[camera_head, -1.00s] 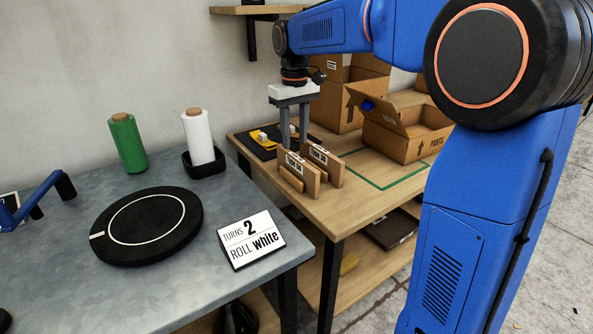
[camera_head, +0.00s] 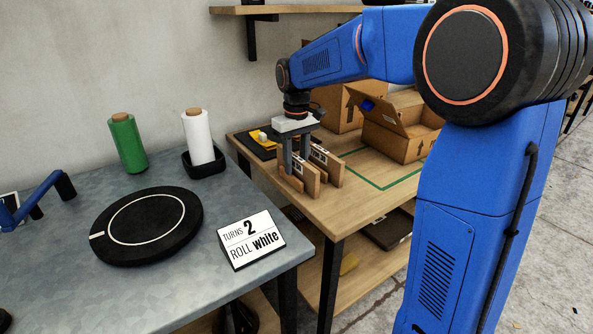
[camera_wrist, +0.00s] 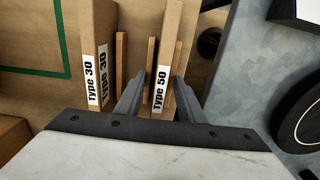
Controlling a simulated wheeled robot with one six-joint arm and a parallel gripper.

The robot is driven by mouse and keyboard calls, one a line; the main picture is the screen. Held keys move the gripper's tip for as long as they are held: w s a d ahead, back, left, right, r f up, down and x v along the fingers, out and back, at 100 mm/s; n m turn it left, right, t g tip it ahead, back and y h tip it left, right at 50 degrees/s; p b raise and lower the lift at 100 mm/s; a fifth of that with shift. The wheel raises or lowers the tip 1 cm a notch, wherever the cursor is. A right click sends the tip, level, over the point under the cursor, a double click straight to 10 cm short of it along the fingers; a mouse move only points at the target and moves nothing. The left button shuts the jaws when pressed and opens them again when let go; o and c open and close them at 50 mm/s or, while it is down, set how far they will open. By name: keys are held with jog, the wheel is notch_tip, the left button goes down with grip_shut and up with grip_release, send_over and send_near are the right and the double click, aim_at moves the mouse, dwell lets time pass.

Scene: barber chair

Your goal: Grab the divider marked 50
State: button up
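The divider marked 50 (camera_wrist: 169,65) is an upright wooden board with a white "Type 50" label, in the wrist view. A second divider, marked 30 (camera_wrist: 96,45), stands to its left in that view. My gripper (camera_wrist: 156,85) is open, its two grey fingers on either side of the divider marked 50 near its labelled end. I cannot tell whether the fingers touch it. In the head view my gripper (camera_head: 295,172) is low over the dividers, and its fingers partly hide the divider marked 50 (camera_head: 311,181).
The wooden table (camera_head: 360,205) has a green outlined area and an open cardboard box (camera_head: 402,135) at right. A black mat (camera_head: 248,143) with yellow items lies behind. The grey table (camera_head: 190,270) holds a turntable (camera_head: 147,225), a sign (camera_head: 251,240) and rolls.

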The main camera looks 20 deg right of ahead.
grip_shut()
jog(key=shift+r, duration=0.15)
